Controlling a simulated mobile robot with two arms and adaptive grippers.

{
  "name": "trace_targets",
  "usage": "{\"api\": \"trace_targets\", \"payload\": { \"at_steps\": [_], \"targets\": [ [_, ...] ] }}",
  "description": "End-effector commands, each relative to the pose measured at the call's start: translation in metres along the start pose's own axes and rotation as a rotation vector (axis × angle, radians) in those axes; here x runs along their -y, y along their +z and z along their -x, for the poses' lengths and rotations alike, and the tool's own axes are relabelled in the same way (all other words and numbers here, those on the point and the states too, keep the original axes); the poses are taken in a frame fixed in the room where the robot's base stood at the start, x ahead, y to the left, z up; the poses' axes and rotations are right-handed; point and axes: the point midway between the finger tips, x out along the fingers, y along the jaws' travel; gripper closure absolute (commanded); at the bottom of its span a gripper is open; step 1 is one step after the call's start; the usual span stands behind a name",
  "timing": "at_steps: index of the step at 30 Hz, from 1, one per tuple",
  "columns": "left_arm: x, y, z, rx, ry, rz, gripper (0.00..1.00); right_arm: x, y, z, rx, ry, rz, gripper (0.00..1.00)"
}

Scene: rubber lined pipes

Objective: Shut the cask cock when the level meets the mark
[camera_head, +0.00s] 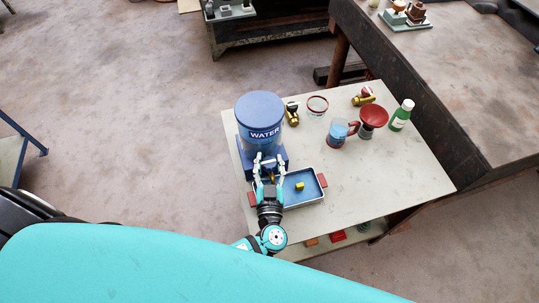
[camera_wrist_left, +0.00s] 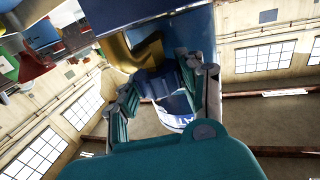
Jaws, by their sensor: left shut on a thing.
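The blue cask (camera_head: 260,122), labelled WATER, stands on a blue base at the left of the pale table. My left gripper (camera_head: 269,166) is at the cask's front, low down. In the left wrist view, a brass cock (camera_wrist_left: 142,50) shows, and my left gripper (camera_wrist_left: 160,88) is shut on its dark blue handle (camera_wrist_left: 155,82). A blue tray (camera_head: 318,198) with red side grips sits beside the gripper; its inside is blue and a small yellow block (camera_head: 299,186) is in it. I cannot make out a level mark or a stream. My right gripper is not in view.
On the pale table (camera_head: 375,190) stand a glass jug (camera_head: 338,134) with blue contents, a red funnel (camera_head: 373,116), a green bottle (camera_head: 402,115), a glass bowl (camera_head: 317,105) and brass fittings (camera_head: 364,97). A dark bench (camera_head: 440,85) adjoins at right. The table's front right is clear.

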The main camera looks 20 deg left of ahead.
Motion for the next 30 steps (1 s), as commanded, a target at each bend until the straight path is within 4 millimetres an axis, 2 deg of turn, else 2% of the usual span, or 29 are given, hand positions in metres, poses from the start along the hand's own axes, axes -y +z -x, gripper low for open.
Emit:
{"api": "trace_targets", "payload": {
  "at_steps": [10, 11, 16, 25, 30],
  "targets": [
    [0.000, 0.000, -0.001, -0.002, 0.017, 0.002, 0.94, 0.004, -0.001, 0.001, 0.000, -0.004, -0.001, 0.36],
    [0.000, 0.000, -0.001, -0.002, 0.016, 0.002, 0.58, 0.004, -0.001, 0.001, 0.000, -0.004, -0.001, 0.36],
    [0.000, 0.000, 0.000, -0.002, 0.016, 0.002, 0.36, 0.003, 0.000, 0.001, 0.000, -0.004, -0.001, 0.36],
    [0.000, 0.001, 0.002, 0.000, 0.015, 0.002, 0.36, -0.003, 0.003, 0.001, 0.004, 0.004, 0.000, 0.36],
    [0.000, 0.002, 0.022, 0.003, 0.015, 0.002, 0.36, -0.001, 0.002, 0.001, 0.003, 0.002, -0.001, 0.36]
  ]
}}
